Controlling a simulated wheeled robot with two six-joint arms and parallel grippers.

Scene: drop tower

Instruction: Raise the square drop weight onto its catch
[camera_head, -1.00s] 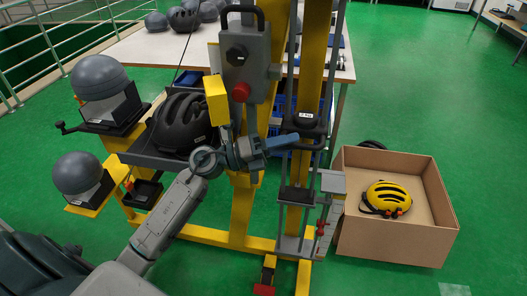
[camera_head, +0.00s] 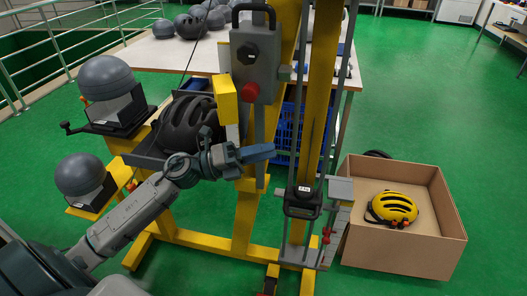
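The drop weight, a dark block with a white label (camera_head: 303,190), sits low between the vertical guide rails of the yellow drop tower (camera_head: 322,90). It appears to rest at or near the lower dark carriage. My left gripper (camera_head: 268,152) is left of the rails, above the weight and apart from it, with blue fingers pointing right. The fingers overlap from this side, so their gap cannot be judged. Nothing shows held in them. A grey box with a red knob (camera_head: 254,60) is mounted above my gripper. The catch cannot be made out clearly. My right gripper is not in view.
A black helmet (camera_head: 187,122) sits on the tower's left side, close behind my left wrist. Grey headforms (camera_head: 105,80) stand further left. A cardboard box (camera_head: 400,256) with a yellow helmet (camera_head: 393,207) lies right of the tower. Green floor is free at the far right.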

